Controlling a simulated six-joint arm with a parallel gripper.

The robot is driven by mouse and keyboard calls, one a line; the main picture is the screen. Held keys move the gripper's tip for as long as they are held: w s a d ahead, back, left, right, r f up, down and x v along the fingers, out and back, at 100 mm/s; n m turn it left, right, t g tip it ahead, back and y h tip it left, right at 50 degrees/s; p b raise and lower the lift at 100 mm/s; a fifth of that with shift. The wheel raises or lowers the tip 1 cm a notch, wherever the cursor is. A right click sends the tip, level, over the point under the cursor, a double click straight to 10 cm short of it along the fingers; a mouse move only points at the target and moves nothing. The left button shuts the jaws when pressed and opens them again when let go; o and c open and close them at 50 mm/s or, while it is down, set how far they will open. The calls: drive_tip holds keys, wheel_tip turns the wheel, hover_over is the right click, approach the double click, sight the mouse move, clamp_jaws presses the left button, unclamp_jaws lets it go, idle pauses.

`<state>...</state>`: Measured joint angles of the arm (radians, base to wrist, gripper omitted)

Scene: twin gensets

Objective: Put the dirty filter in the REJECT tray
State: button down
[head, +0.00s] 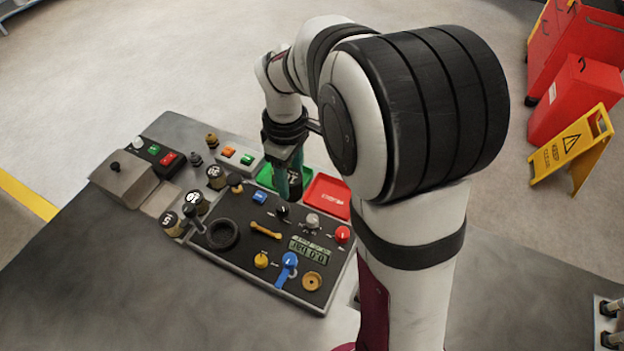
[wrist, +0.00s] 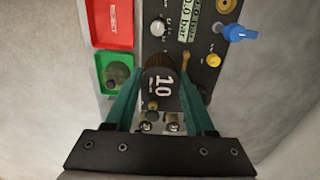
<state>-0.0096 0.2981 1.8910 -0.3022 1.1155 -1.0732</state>
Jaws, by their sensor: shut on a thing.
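My gripper (wrist: 160,84) has green fingers and is shut on a dark filter (wrist: 163,94) marked 10, with a tan part at its far end. In the head view my gripper (head: 287,181) holds the filter (head: 295,184) upright close to the trays; the fingers partly hide it. The red REJECT tray (head: 327,194) lies just right of the gripper and looks empty where it shows. In the wrist view the REJECT tray (wrist: 112,42) is at the upper left, apart from the held filter.
A green tray (head: 266,181) lies beside the red one; in the wrist view, the green tray (wrist: 103,87) holds a dark round thing (wrist: 118,74). The control panel (head: 235,262) carries knobs, a display and a blue lever (head: 286,268). Several numbered cylinders stand at its left.

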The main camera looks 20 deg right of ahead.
drive_tip(key=s+d+f, duration=0.2)
drive_tip(key=d, duration=0.7)
drive_tip(key=s+d+f, duration=0.1)
drive_tip(key=d+f, duration=0.1)
drive_tip(key=d, duration=0.8)
drive_tip(key=w+a+f, duration=0.6)
drive_tip(key=w+a, duration=0.1)
drive_tip(key=shift+a, duration=0.15)
drive_tip(key=shift+w+a+f, duration=0.15)
drive_tip(key=shift+f, duration=1)
drive_tip(key=shift+w+a+f, duration=0.1)
drive_tip(key=shift+w+f, duration=0.05)
drive_tip(key=shift+f, duration=0.95)
drive_tip(key=shift+c, duration=1.3)
unclamp_jaws()
drive_tip(key=shift+f, duration=0.15)
